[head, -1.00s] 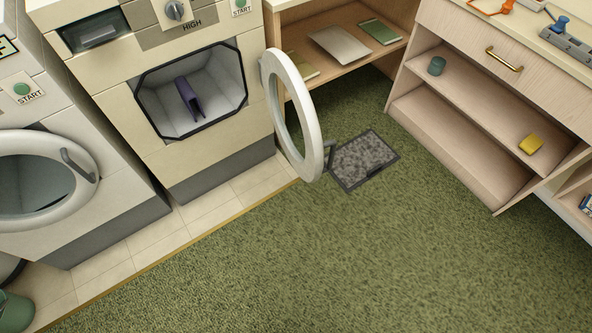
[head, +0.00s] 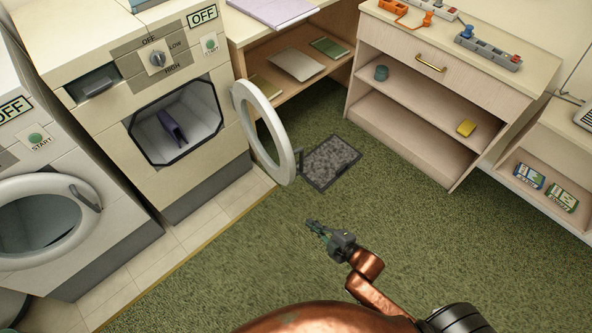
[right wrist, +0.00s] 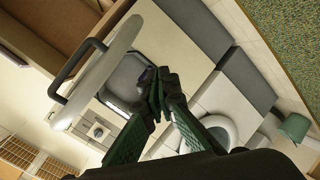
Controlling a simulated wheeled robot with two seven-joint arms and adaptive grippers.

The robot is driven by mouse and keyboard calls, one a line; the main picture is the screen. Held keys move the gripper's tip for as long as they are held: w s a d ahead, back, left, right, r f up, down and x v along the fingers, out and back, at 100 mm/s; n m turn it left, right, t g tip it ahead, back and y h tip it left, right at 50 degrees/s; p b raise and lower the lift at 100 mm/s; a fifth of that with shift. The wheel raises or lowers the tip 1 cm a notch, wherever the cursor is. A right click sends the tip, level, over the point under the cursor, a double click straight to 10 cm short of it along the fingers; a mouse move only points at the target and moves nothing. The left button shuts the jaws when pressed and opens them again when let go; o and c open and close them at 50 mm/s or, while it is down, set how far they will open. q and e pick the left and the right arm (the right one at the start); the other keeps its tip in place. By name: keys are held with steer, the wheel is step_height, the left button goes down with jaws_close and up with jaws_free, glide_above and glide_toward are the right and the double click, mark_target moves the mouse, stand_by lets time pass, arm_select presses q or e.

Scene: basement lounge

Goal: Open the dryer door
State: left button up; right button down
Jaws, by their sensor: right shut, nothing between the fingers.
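The dryer (head: 185,100) is the cream machine with an octagonal opening. Its round white door (head: 284,150) stands swung wide open to the right, with a dark handle (head: 299,161) on its outer side. A purple item (head: 172,128) lies inside the drum. My right gripper (head: 312,226) is shut and empty, over the carpet in front of the door and apart from it. In the right wrist view its green fingers (right wrist: 157,100) meet at the tips, with the open door (right wrist: 105,72) and its handle (right wrist: 72,75) to the left. My left gripper is out of view.
A second machine (head: 60,200) with its round door shut stands at the left. A grey mat (head: 331,162) lies on the green carpet by the door. A shelf unit (head: 415,125) stands at the back right. The carpet (head: 200,290) in front is clear.

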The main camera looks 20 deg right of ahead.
mark_target(290, 170)
steer(key=w+r+n+t+y+p, duration=0.1)
steer(key=w+r+n+y+p, duration=0.2)
steer(key=r, duration=0.4)
steer(key=w+r+n+t+y+p, duration=0.1)
steer(key=w+r+n+t, duration=0.15)
steer(key=r+n, duration=0.4)
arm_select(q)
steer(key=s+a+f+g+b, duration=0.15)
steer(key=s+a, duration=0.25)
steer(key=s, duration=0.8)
arm_select(e)
steer(key=w+a+r+m+b, duration=0.1)
steer(key=w+a, duration=0.5)
steer(key=w, duration=0.4)
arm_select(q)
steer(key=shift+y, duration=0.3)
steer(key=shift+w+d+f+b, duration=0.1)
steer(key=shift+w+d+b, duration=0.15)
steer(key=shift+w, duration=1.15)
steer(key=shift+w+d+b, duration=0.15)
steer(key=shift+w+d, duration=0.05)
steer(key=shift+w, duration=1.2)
arm_select(e)
steer(key=shift+g, duration=0.25)
steer(key=shift+w+d+r, duration=0.1)
steer(key=shift+w+d, duration=0.05)
steer(key=shift+d, duration=0.9)
steer(key=shift+w+d+r, duration=0.1)
steer(key=shift+d, duration=0.95)
